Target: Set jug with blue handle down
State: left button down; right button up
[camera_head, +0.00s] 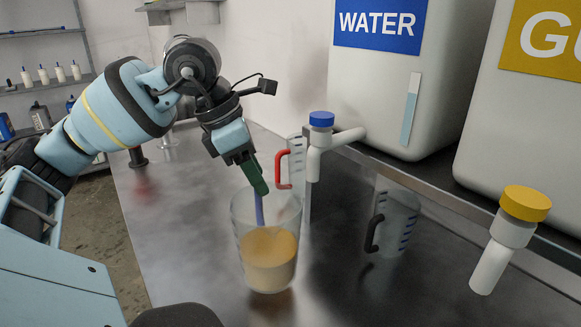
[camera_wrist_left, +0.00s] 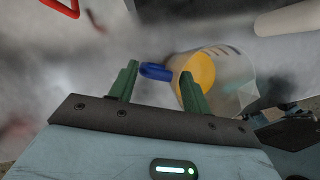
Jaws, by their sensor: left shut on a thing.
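The jug with blue handle (camera_head: 269,262) is clear and partly filled with an orange-yellow liquid. It is upright at the front middle of the metal counter in the head view. Whether its base touches the counter or hangs just above it, I cannot tell. My left gripper (camera_head: 260,184) comes down from the upper left, its green fingers shut on the blue handle (camera_head: 259,208). In the left wrist view the blue handle (camera_wrist_left: 156,72) lies between the two fingers, and the liquid shows inside the jug. My right gripper is not in view.
A jug with a red handle (camera_head: 283,168) stands behind, by the blue-capped tap (camera_head: 321,119) of the WATER tank (camera_head: 379,95). A clear jug with a black handle (camera_head: 372,233) stands right. A yellow-capped tap (camera_head: 525,204) juts out farther right. The counter (camera_head: 180,225) is bare at left.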

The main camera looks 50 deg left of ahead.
pick_arm(q)
jog(key=shift+w+d+r+p, duration=0.25)
jog(key=shift+w+d+p, duration=0.05)
jog(key=shift+w+p, duration=0.1)
jog(key=w, duration=0.1)
jog(key=w+d+p, duration=0.1)
jog(key=w, duration=0.1)
jog(key=w+d+p, duration=0.1)
jog(key=shift+w+d+f, duration=0.2)
jog(key=shift+w+d, duration=0.05)
jog(key=shift+w, duration=0.1)
jog(key=shift+s+x, duration=0.15)
jog(key=shift+x, duration=0.75)
jog(key=shift+s+x, duration=0.1)
jog(key=shift+x, duration=0.75)
jog(key=shift+a+f, duration=0.1)
jog(key=shift+f, duration=0.15)
jog(key=c, duration=0.7)
grip_release()
